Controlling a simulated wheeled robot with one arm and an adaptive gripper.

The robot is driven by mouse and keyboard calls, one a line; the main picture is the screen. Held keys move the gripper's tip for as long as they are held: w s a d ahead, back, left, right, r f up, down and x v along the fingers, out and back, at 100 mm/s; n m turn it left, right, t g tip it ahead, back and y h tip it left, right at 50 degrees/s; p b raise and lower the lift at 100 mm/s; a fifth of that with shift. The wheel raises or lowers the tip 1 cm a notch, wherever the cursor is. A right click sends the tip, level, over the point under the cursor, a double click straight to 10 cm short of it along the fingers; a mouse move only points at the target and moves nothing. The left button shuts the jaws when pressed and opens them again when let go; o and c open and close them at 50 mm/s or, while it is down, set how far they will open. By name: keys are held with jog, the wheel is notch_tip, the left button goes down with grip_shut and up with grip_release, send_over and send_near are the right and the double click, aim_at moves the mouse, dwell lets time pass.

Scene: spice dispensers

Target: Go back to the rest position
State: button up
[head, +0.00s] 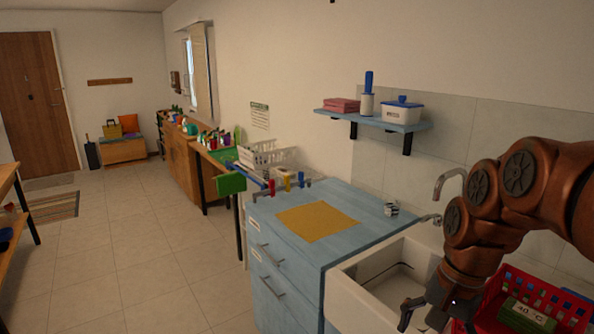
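My copper-coloured arm (500,200) comes in from the right and bends down over the sink. My gripper (428,312), dark grey, hangs at the bottom, over the front right part of the white sink (345,290). One dark finger shows on its left side. The other side is dark and hard to make out, so its opening is unclear. I see nothing held in it.
A red basket (490,310) with a green box (528,316) stands right of the gripper. A tap (445,185) rises behind the sink. The blue cabinet (365,203) has a yellow mat (318,221). A wall shelf (420,126) hangs above. Tiled floor (130,250) at left is clear.

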jog(key=s+a+f+n, duration=0.2)
jog(key=s+f+n, duration=0.2)
jog(key=s, duration=0.4)
jog(key=s+a+f+n+g+h, duration=0.1)
jog(key=s+f+n, duration=0.3)
jog(key=s, duration=0.5)
jog(key=shift+a+f+h, duration=0.3)
jog(key=shift+a+f, duration=0.05)
jog(key=shift+a, duration=0.15)
